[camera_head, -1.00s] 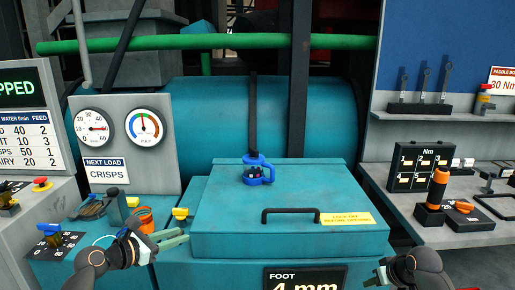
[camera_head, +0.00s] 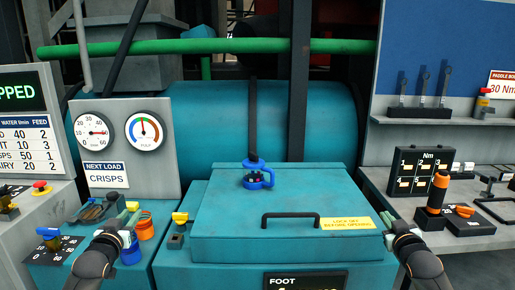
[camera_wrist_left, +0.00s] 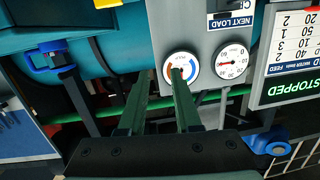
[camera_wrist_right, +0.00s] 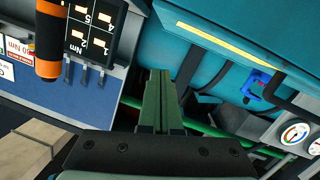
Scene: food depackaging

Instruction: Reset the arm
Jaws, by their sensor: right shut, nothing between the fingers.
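My left gripper (camera_head: 131,212) is at the lower left in the head view, pointing away over the small teal side console. In the left wrist view its two green fingers (camera_wrist_left: 160,90) stand apart with nothing between them. My right gripper (camera_head: 390,217) is beside the right edge of the teal lidded box. In the right wrist view its green fingers (camera_wrist_right: 160,95) are together and empty. Both arms come in from the bottom of the head view.
The teal lid (camera_head: 230,220) with black handle (camera_head: 290,215) lies between the grippers. A blue lock-like part (camera_head: 258,178) sits behind it. Orange rings (camera_head: 146,227) and a blue ring (camera_head: 131,252) are near my left gripper. An orange-handled tool (camera_head: 438,190) stands at right.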

